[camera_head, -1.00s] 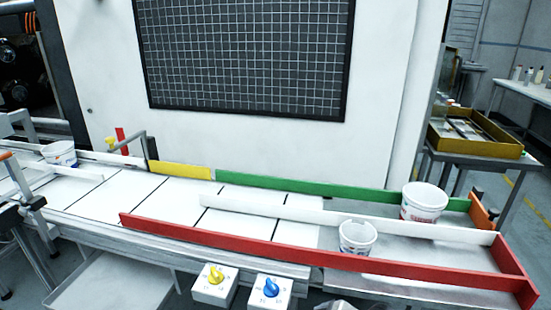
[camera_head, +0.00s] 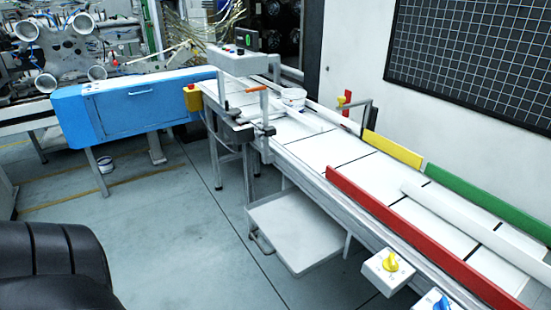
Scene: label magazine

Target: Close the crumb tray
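A white shallow tray (camera_head: 296,232), which looks like the crumb tray, sticks out below the near side of the conveyor (camera_head: 318,150). It is open, and its grey handle (camera_head: 259,243) is on its left side. Its far part is hidden under the conveyor. Neither of my grippers is in view.
Yellow-knob (camera_head: 390,262) and blue-knob (camera_head: 437,303) boxes hang on the conveyor's near side, right of the tray. A black padded object (camera_head: 52,265), like a chair, fills the lower left. A blue cabinet (camera_head: 140,105) stands farther back. The grey floor (camera_head: 190,235) left of the tray is clear.

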